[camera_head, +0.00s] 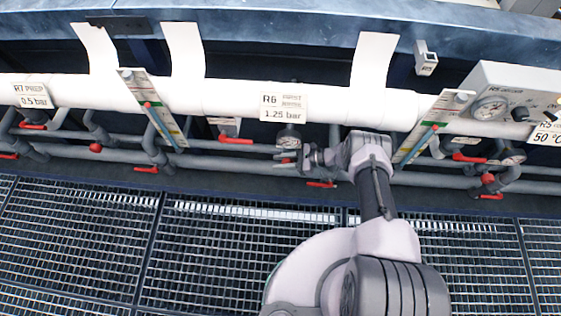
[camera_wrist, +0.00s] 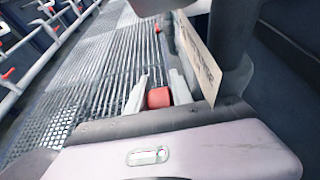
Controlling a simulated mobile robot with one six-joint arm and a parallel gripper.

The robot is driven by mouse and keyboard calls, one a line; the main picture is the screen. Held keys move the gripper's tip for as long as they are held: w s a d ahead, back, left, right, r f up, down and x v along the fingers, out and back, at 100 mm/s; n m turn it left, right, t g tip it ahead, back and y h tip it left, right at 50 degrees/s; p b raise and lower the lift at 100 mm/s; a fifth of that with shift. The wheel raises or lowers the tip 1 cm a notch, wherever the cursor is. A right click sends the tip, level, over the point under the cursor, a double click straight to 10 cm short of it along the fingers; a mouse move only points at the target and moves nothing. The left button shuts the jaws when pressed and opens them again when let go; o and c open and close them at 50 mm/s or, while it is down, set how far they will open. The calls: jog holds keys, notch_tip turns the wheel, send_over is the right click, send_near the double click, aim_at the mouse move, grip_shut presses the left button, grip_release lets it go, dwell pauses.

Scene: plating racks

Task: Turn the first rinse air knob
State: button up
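The first rinse sign (camera_head: 283,107), marked R6 and 1.25 bar, hangs on the white pipe in the middle of the head view. A round gauge (camera_head: 289,138) sits just below it. My gripper (camera_head: 283,161) is below that gauge, pointing left along the pipes. In the wrist view a red knob (camera_wrist: 158,97) lies between the two pale fingers of my gripper (camera_wrist: 157,88). The fingers stand on either side of the knob and are apart. I cannot tell whether both press on it. My gripper and wrist hide part of the piping there.
Grey pipes with several red valve handles (camera_head: 320,184) run behind and beside my arm. Slanted flow tubes (camera_head: 151,110) stand left and right (camera_head: 428,128). A control box (camera_head: 512,95) is at the right. Grated floor (camera_head: 230,240) lies in front.

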aim_at(290, 161)
grip_shut()
jog(key=shift+r+y, duration=0.2)
jog(key=shift+y, duration=0.6)
jog(key=shift+o, duration=1.5)
grip_release()
jog(key=v, duration=0.7)
jog(key=shift+d+r, duration=0.1)
jog(key=shift+d, duration=0.2)
